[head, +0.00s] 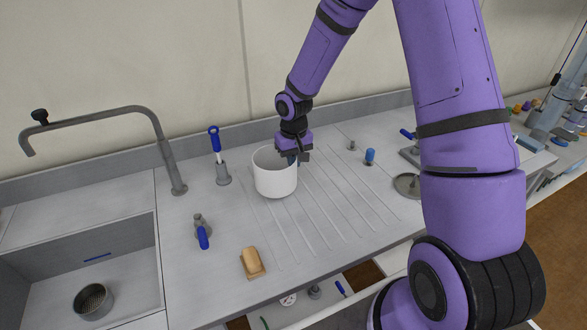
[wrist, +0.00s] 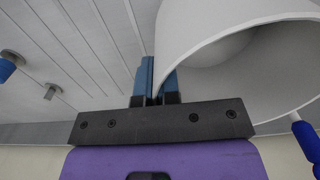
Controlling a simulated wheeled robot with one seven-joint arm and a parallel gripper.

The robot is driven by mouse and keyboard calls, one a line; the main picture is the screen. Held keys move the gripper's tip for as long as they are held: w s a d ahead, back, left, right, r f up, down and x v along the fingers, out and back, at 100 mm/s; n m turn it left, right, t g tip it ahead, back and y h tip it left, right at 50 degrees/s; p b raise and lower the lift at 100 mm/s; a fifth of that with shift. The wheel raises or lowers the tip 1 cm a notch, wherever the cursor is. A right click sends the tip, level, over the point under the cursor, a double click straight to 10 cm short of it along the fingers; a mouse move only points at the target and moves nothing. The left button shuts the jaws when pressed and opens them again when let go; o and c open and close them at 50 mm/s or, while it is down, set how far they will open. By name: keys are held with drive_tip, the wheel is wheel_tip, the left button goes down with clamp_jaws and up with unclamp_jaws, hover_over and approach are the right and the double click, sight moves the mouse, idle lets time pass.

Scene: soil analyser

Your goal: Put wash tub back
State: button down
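The wash tub, a white round open tub (head: 274,183), stands upright on the ribbed drainboard right of the sink. My gripper (head: 291,157) reaches down at the tub's right rim. In the wrist view, the tub (wrist: 215,22) fills the upper right. The blue fingers of my gripper (wrist: 155,82) are close together, one outside the tub wall and one inside, with the rim pinched between them. The fingertips are partly hidden by the wall.
The sink (head: 120,275) with a tap (head: 165,150) is at left. A blue-handled valve (head: 202,232) and a tan sponge (head: 252,263) are in front. A blue-topped peg (head: 370,156) stands right. The drainboard's right-middle is clear.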

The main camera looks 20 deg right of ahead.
drive_tip(key=shift+w+d, duration=0.1)
drive_tip(key=shift+w, duration=0.15)
drive_tip(key=shift+f, duration=1.75)
drive_tip(key=shift+f, duration=0.1)
drive_tip(key=c, duration=1.3)
unclamp_jaws()
drive_tip(key=shift+c, duration=0.2)
